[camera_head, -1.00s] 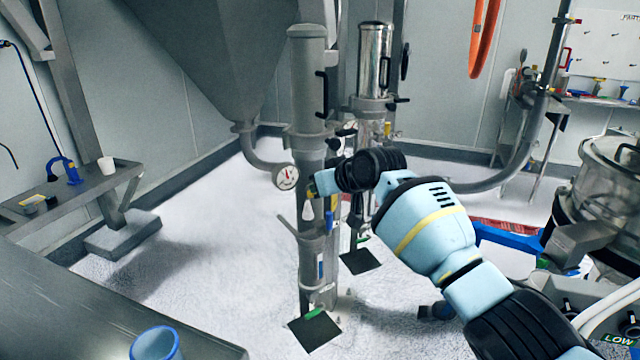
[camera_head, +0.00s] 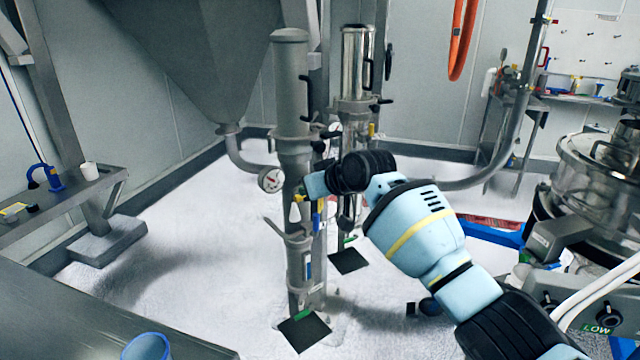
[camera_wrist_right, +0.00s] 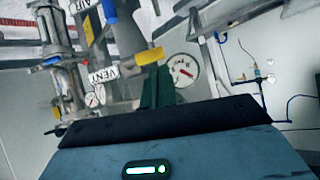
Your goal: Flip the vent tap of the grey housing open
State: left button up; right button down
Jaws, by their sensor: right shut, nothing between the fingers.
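The grey housing (camera_head: 292,90) is the matte upright cylinder left of a polished one in the head view. Its round gauge (camera_head: 271,180) also shows in the right wrist view (camera_wrist_right: 182,70). In that wrist view, a yellow tap handle (camera_wrist_right: 149,56) lies close to a white VENT tag (camera_wrist_right: 104,75). My right gripper (camera_wrist_right: 156,88) is shut and empty, its dark green fingers just short of the yellow handle; I cannot tell whether they touch. In the head view my right gripper (camera_head: 306,188) is at the housing's side, and my wrist hides part of it. My left gripper is out of view.
The polished housing (camera_head: 356,70) stands close behind on the right. A blue valve handle (camera_wrist_right: 109,11) is near the AIR tag in the wrist view. A sieve machine (camera_head: 595,185) stands at the right, a steel bench (camera_head: 100,310) at the front left. White powder covers the floor.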

jog(key=p+v, duration=0.1)
jog(key=v, duration=0.5)
dwell(0.4)
